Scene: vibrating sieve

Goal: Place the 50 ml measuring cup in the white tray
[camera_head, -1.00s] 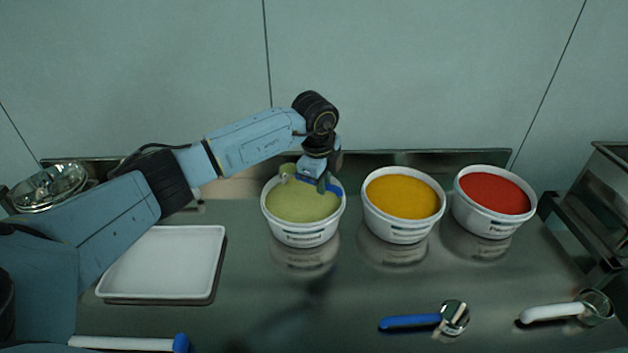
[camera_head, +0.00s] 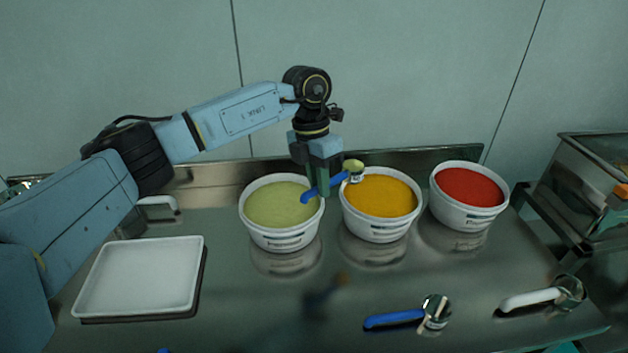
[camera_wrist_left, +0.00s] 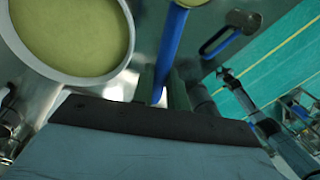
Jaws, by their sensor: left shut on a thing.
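My left gripper (camera_head: 318,190) is shut on the blue handle of a measuring cup (camera_head: 332,184). The cup is held above the rims, between the green and yellow tubs, its bowl to the right with green powder in it. The blue handle also shows in the left wrist view (camera_wrist_left: 168,55), between the fingers. I cannot read a volume on any cup. The white tray (camera_head: 140,278) lies empty at the left of the table.
Tubs of green (camera_head: 280,238), yellow (camera_head: 380,228) and red powder (camera_head: 466,212) stand along the back. Another blue-handled cup (camera_head: 395,319) and a white-handled cup (camera_head: 532,299) lie at the front right. The table between tray and cups is clear.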

